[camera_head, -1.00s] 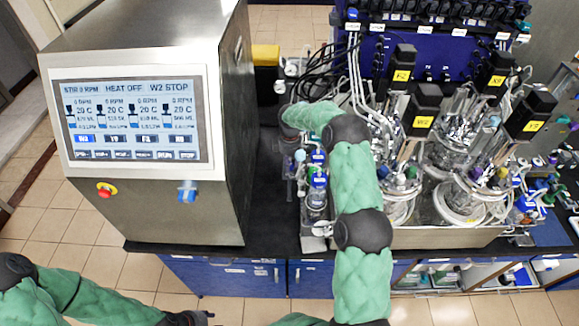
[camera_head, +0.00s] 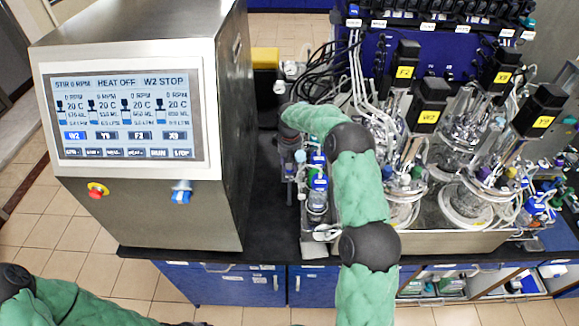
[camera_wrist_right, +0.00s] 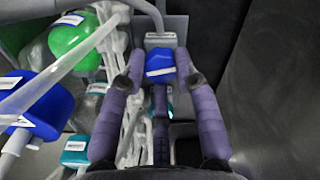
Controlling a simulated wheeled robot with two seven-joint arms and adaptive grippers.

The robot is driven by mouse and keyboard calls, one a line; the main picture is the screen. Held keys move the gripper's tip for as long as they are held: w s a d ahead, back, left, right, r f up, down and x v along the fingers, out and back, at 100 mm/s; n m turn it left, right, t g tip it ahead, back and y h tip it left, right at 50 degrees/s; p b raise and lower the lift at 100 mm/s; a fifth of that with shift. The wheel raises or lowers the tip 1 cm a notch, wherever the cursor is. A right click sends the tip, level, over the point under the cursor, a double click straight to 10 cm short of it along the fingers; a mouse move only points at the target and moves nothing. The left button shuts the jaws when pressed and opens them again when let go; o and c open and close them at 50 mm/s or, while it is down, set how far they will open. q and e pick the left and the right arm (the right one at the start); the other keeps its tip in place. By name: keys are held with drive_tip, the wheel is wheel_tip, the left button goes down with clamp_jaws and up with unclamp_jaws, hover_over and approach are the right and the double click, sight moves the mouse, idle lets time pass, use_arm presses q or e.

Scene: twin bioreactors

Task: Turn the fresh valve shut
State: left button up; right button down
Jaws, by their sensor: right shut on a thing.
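In the right wrist view, a blue valve knob (camera_wrist_right: 160,66) with a white label sits below a grey block (camera_wrist_right: 160,40). I cannot read its label. The purple fingers of my right gripper (camera_wrist_right: 160,57) stand on either side of the knob, shut on it. In the head view my right arm reaches across the bench between the console and the glass vessels; its gripper is hidden behind the arm. My left arm is at the bottom left, and only a dark bit of its end (camera_head: 188,323) shows at the frame edge, so its fingers cannot be made out.
A steel console (camera_head: 150,212) with a screen (camera_head: 130,118) stands left. Glass vessels (camera_head: 465,205) with black-topped motors stand right in a steel tray (camera_head: 455,243). Bottles with blue (camera_wrist_right: 35,105) and green (camera_wrist_right: 72,42) caps and tubing crowd the wrist view's left; its right side is dark and clear.

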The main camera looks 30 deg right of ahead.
drive_tip(key=shift+s+a+f+m+b, duration=0.15)
drive_tip(key=shift+s+f+m+b, duration=0.2)
drive_tip(key=shift+m, duration=0.65)
idle(0.4)
drive_tip(key=c, duration=1.1)
unclamp_jaws()
drive_tip(key=shift+o, duration=0.8)
drive_tip(key=shift+r, duration=0.25)
drive_tip(key=shift+w, duration=0.1)
drive_tip(key=shift+r, duration=0.2)
wheel_tip(320, 180, up, 12)
drive_tip(key=shift+f, duration=0.2)
